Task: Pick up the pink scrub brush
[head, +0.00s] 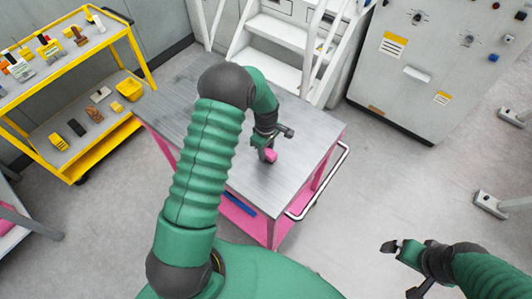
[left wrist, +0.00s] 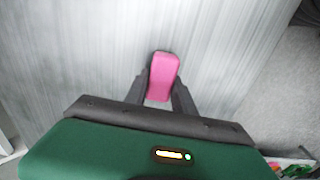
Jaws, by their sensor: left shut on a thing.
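The pink scrub brush (head: 271,156) is at my left gripper, over the grey metal top of the pink cart (head: 309,135). In the left wrist view the brush (left wrist: 163,76) is a pink block with rounded corners between the two dark fingers. My left gripper (head: 267,151) is shut on it; the fingers also show in the left wrist view (left wrist: 162,97). I cannot tell whether the brush touches the cart top. My right gripper (head: 396,248) is at the lower right, away from the cart, over the floor; its finger gap is unclear.
A yellow shelf cart (head: 75,165) with several small items stands at the left. White steps (head: 275,35) and a grey control cabinet (head: 390,85) stand behind the pink cart. A blue object (head: 240,204) is on the lower level of the pink cart.

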